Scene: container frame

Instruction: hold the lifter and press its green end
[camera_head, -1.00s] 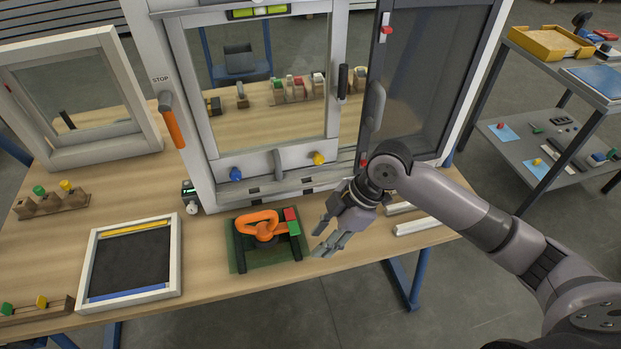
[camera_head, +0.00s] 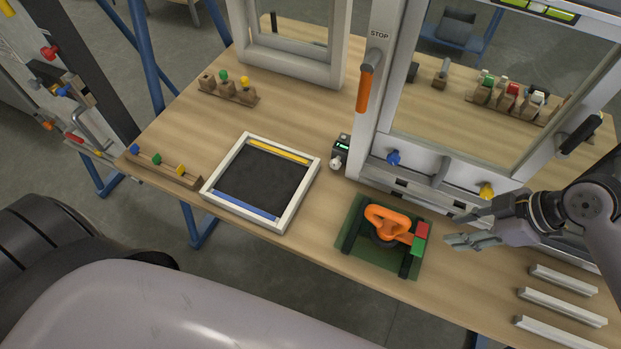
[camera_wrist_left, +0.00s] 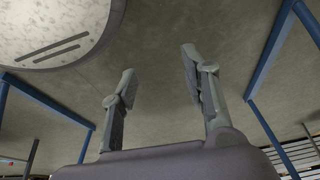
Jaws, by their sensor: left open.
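The lifter (camera_head: 385,215) has an orange looped handle over a dark round base. It rests in a black-sided cradle on a green mat (camera_head: 352,250). At its right side are a green end (camera_head: 417,246) and a red block (camera_head: 422,230) beside it. My right gripper (camera_head: 462,228) is just right of these ends, apart from them, with its fingers spread and nothing between them. My left gripper (camera_wrist_left: 158,75) shows in the left wrist view, open and empty, with grey floor behind it. Its fingers do not show in the head view.
A white-framed dark panel (camera_head: 232,215) lies left of the lifter. The large window frame (camera_head: 372,130) stands behind it, with an orange handle (camera_head: 365,88). White strips (camera_head: 562,306) lie at the right. Pegged wooden blocks (camera_head: 165,170) are at the table's left.

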